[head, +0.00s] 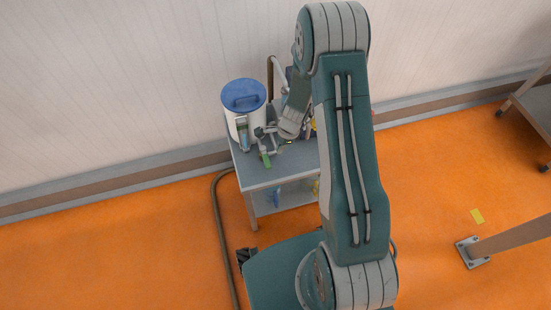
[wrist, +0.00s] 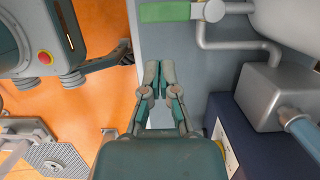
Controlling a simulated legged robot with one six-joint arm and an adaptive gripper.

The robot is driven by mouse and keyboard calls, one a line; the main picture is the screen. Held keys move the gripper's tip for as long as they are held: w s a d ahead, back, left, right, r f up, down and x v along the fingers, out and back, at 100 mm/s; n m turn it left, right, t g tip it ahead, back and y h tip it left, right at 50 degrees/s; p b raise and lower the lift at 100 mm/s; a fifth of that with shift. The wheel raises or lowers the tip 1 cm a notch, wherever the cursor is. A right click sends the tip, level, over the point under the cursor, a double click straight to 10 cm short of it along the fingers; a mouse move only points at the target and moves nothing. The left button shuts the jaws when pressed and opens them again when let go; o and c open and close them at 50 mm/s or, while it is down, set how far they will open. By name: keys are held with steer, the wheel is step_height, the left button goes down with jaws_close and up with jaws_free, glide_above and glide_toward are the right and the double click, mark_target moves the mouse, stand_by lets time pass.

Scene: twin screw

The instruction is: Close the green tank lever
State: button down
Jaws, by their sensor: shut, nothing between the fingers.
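The white tank with a blue lid (head: 244,97) stands on a small grey cart against the wall. Its green lever (head: 266,160) sticks out at the tank's lower front in the head view. In the wrist view the green lever (wrist: 165,12) lies across the top, joined to a grey pivot and pipe. My gripper (wrist: 158,75) is shut and empty, with its fingertips pointing toward the lever but apart from it in the picture. In the head view my gripper (head: 262,132) is beside the tank, close to the lever; contact cannot be told there.
The grey cart (head: 262,173) has a lower shelf with small items. A grey metal box (wrist: 270,95) with a pipe is right of my gripper. A brown hose (head: 216,205) runs along the cart's left side. A metal post (head: 510,236) stands at right on the orange floor.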

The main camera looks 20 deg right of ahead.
mark_target(266, 158)
steer(key=x, duration=0.6)
steer(key=shift+f, duration=0.35)
